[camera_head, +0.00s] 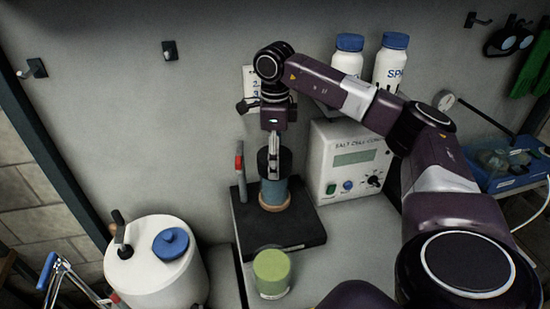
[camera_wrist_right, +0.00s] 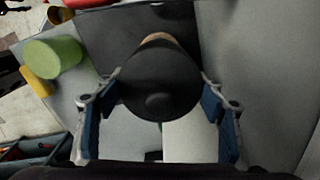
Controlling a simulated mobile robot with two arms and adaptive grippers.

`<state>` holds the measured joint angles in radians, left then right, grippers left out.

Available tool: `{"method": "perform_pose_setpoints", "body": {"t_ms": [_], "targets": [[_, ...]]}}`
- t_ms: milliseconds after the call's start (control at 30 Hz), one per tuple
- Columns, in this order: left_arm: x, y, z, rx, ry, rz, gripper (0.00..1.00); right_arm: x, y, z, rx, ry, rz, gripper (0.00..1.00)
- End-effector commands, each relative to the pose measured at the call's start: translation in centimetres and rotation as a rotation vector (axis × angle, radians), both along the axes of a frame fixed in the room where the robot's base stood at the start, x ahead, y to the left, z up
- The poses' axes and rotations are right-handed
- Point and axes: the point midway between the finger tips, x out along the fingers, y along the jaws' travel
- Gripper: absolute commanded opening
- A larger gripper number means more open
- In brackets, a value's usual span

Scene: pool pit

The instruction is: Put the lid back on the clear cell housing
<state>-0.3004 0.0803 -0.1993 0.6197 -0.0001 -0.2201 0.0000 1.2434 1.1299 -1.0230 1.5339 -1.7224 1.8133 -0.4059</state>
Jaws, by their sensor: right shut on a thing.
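The black round lid (camera_wrist_right: 155,85) with a small knob sits between the blue finger pads of my right gripper (camera_wrist_right: 163,105) in the wrist view. In the head view my right gripper (camera_head: 273,165) points down, shut on the dark lid (camera_head: 263,160). The cell housing (camera_head: 274,192) is a bluish see-through cylinder with a tan ring at its foot, upright on a black base plate (camera_head: 305,233). The lid is directly over the housing top. The fingers hide part of the rim, so I cannot tell whether it touches or is seated. My left gripper is not in view.
A red-tipped upright tool (camera_head: 240,165) stands left of the housing. The salt cell control box (camera_head: 347,160) stands close on the right.

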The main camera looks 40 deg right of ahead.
Motion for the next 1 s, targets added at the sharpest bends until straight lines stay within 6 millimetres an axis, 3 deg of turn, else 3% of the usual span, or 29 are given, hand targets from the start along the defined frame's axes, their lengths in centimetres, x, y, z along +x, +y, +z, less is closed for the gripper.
{"method": "perform_pose_setpoints", "body": {"t_ms": [167,200,367,567,733,1000], "targets": [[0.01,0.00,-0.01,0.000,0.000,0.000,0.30,0.01,0.01,0.02,0.001,-0.001,0.000,0.39],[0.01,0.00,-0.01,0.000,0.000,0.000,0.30,0.01,0.01,0.02,0.001,-0.001,0.000,0.67],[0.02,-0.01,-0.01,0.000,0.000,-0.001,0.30,0.01,0.01,0.03,0.001,-0.001,0.000,0.84],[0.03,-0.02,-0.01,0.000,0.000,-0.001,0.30,0.01,0.01,0.02,0.001,-0.001,0.000,0.84],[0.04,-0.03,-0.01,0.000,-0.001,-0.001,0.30,0.01,0.01,0.01,0.000,0.000,0.000,1.00],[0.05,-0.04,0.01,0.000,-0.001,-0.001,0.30,0.01,0.01,0.03,0.000,0.000,0.000,1.00]]}}
